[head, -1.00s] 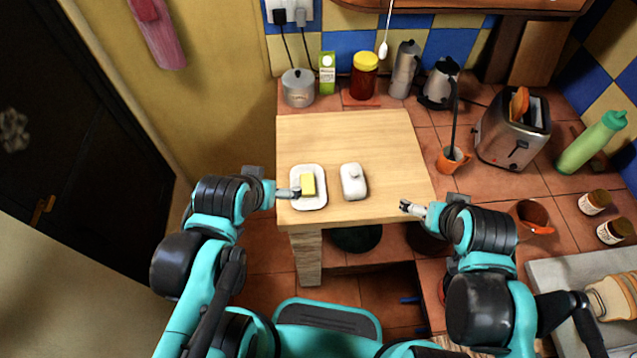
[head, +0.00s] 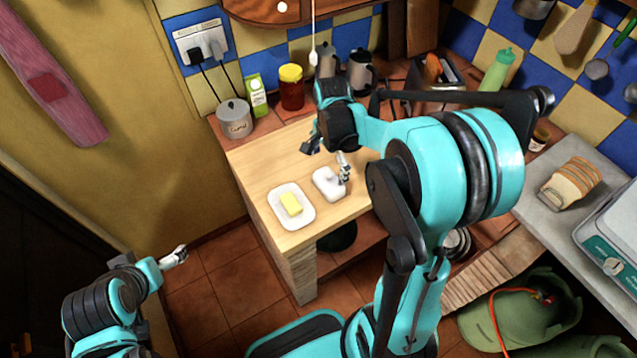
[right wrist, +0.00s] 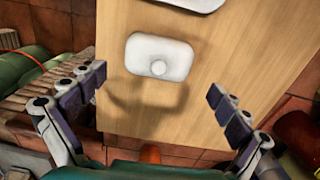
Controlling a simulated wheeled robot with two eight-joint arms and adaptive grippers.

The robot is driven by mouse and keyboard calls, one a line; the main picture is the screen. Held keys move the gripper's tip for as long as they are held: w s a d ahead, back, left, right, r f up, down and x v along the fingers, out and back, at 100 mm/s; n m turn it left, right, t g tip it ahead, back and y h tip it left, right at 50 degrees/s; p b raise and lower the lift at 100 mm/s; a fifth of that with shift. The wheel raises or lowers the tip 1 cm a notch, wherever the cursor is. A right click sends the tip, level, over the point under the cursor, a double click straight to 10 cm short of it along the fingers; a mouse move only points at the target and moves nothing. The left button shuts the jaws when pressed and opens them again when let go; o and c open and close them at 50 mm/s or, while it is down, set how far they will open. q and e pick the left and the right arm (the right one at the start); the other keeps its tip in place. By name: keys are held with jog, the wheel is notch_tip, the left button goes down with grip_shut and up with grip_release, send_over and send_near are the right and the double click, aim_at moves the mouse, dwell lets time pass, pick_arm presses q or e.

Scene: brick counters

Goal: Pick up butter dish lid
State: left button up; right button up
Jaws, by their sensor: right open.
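The butter dish lid (head: 326,183) is a white rounded block with a small knob, resting on the wooden board to the right of the dish. It also shows in the right wrist view (right wrist: 150,50), knob facing the camera. The white butter dish (head: 279,219) holds a yellow block of butter (head: 291,204). My right gripper (head: 328,158) is open and empty above the board by the lid. In the right wrist view its spread fingers (right wrist: 158,82) lie either side of and below the lid, apart from it. My left gripper (head: 175,257) is low at the left, away from the board; its jaws are unclear.
A lidded pot (head: 235,120), a green-white carton (head: 257,96) and a yellow-lidded jar (head: 292,88) stand behind the board. Moka pots and a toaster (head: 440,75) are further right, partly behind my right arm. The board's left part is clear.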

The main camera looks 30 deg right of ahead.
aim_at(328, 176)
notch_tip(328, 176, down, 7)
jog(key=b, duration=0.2)
jog(key=shift+r+b, duration=0.2)
jog(key=shift+b, duration=0.1)
jog(key=shift+s+a+r, duration=0.1)
jog(key=shift+c, duration=0.9)
jog(key=c, duration=0.9)
